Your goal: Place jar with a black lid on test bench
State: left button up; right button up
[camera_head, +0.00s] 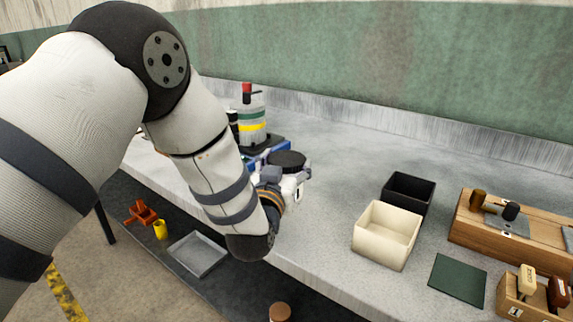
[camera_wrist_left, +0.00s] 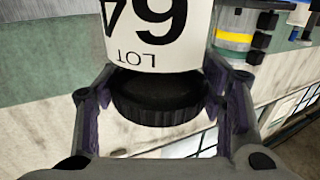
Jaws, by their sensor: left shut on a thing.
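My left gripper (camera_head: 288,186) is shut on the jar, whose black lid (camera_head: 287,159) faces up in the head view. In the left wrist view, the white jar (camera_wrist_left: 150,35) carries a label reading "LOT" and large digits, seen upside down. Its black lid (camera_wrist_left: 155,95) is between the two fingers. The gripper and jar appear over the near part of the grey test bench (camera_head: 325,215); I cannot tell whether the jar touches it. Most of the jar body is hidden by the gripper in the head view. My right gripper is not in view.
A device with yellow and red parts (camera_head: 252,125) stands behind the gripper. A black box (camera_head: 410,190), cream box (camera_head: 386,235), green mat (camera_head: 458,279) and wooden fixture (camera_head: 470,225) lie to the right. A grey tray (camera_head: 198,254) is on the lower shelf. The mid-bench is clear.

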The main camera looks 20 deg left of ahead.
pick_arm(q)
jog(key=o, duration=1.6)
jog(key=shift+f, duration=0.15)
jog(key=shift+s+r, duration=0.2)
jog(key=shift+r, duration=0.05)
jog(key=s, duration=0.7)
jog(key=s+p, duration=0.1)
jog(key=s, duration=0.2)
jog(key=shift+s+d+f, duration=0.15)
jog(key=shift+s+d, duration=0.2)
jog(key=shift+s, duration=0.5)
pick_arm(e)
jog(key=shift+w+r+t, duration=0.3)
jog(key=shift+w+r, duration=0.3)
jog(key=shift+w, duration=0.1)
